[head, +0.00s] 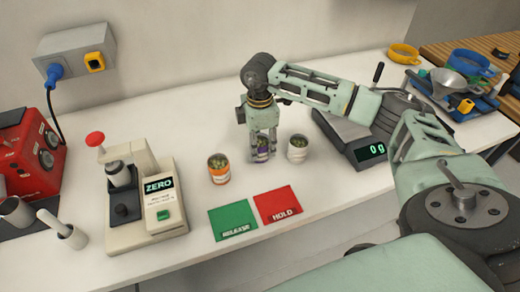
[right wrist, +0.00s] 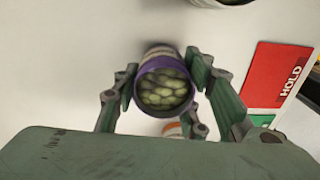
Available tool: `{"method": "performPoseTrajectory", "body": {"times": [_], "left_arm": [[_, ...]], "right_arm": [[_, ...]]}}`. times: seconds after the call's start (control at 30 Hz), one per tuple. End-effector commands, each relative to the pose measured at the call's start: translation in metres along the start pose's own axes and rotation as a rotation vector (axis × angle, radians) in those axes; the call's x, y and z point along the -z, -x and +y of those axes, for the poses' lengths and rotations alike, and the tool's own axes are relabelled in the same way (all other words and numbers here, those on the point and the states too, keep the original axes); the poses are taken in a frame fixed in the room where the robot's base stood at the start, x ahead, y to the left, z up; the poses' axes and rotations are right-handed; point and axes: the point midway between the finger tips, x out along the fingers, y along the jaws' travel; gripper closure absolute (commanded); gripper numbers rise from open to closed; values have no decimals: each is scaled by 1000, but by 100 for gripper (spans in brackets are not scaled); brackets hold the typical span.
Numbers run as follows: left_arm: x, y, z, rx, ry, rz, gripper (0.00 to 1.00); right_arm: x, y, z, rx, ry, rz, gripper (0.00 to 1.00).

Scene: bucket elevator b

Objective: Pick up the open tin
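A purple-rimmed open tin (head: 263,152) full of green, bean-like pieces is between the fingers of my right gripper (head: 262,140). My left gripper is not in view.
A green RELEASE pad (head: 232,219) and a red HOLD pad (head: 277,205) lie in front of the tins. A scale (head: 345,130) reading 0 g stands right, partly behind my arm. A device reading ZERO (head: 140,200) stands left. The white table (head: 330,185) is clear between.

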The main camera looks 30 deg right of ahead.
Motion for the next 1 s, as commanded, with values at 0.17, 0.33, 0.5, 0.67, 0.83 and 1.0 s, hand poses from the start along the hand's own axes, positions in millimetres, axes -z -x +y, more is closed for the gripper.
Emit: {"method": "performPoseTrajectory", "body": {"times": [0.17, 0.33, 0.5, 0.67, 0.83, 1.0], "left_arm": [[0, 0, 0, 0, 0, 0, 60], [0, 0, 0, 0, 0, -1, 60], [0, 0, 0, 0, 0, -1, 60], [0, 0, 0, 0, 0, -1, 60], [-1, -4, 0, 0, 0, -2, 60], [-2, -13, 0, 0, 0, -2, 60]], "right_arm": [[0, 0, 0, -1, 0, 0, 79], [0, 0, 0, -1, 0, 0, 94], [0, 0, 0, -1, 0, 0, 100], [0, 1, 0, -2, 0, 1, 100], [0, 10, 1, -4, 0, 1, 100], [1, 41, 2, -8, -1, 3, 100]]}}
